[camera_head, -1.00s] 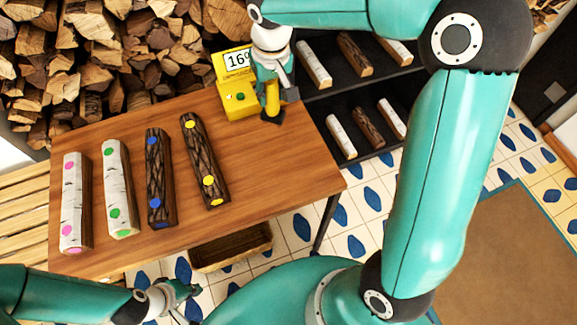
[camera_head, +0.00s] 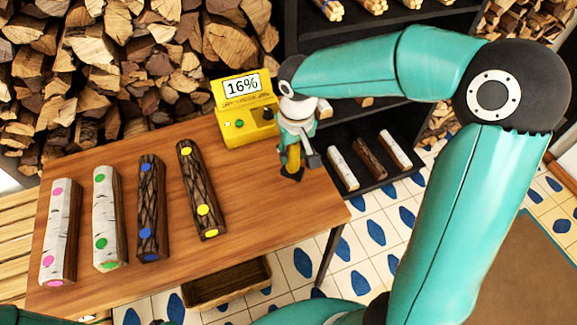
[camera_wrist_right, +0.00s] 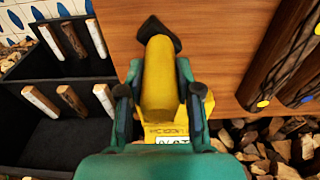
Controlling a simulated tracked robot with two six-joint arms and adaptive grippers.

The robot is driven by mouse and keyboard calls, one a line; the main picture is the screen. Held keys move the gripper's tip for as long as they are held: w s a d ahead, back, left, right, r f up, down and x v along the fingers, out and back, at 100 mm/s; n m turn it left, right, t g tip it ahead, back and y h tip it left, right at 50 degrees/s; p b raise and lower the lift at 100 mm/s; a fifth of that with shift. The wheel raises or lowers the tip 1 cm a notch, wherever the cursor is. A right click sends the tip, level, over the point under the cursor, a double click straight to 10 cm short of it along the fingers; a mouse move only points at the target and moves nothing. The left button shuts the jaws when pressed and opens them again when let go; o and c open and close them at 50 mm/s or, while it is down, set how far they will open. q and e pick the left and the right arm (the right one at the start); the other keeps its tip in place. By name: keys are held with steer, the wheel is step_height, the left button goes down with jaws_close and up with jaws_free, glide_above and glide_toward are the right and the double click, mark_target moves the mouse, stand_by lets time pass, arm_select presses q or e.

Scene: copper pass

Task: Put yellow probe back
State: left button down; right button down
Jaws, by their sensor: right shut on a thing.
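The yellow probe (camera_head: 293,158) with a black end is held in my right gripper (camera_head: 295,143) above the right part of the wooden table. In the right wrist view the yellow probe (camera_wrist_right: 159,78) sits between both fingers of the right gripper (camera_wrist_right: 160,92), its black end pointing away. The yellow moisture meter (camera_head: 235,128) stands at the table's back edge, left of the probe, with its display reading 16%. Its right side is partly hidden by my arm. Only a sliver of my left gripper (camera_head: 163,322) shows at the bottom edge; its fingers are cut off.
Several logs with coloured dots lie on the table (camera_head: 130,280); the yellow-dotted log (camera_head: 200,195) is nearest the probe. A dark shelf (camera_head: 345,130) with split logs stands behind on the right. A basket (camera_head: 215,288) is below the table's front. The table between log and probe is clear.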

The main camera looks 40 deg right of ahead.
mark_target(292, 165)
steer(key=shift+f, duration=2.45)
steer(key=shift+f+b, duration=0.15)
steer(key=shift+b, duration=0.15)
steer(key=c, duration=0.8)
jaws_free()
steer(key=r, duration=0.4)
steer(key=s+r, duration=0.1)
steer(key=r, duration=0.3)
steer(key=r+p, duration=0.1)
steer(key=r, duration=0.3)
steer(key=shift+s+a+r, duration=0.15)
steer(key=shift+s+a, duration=0.05)
steer(key=shift+a, duration=0.1)
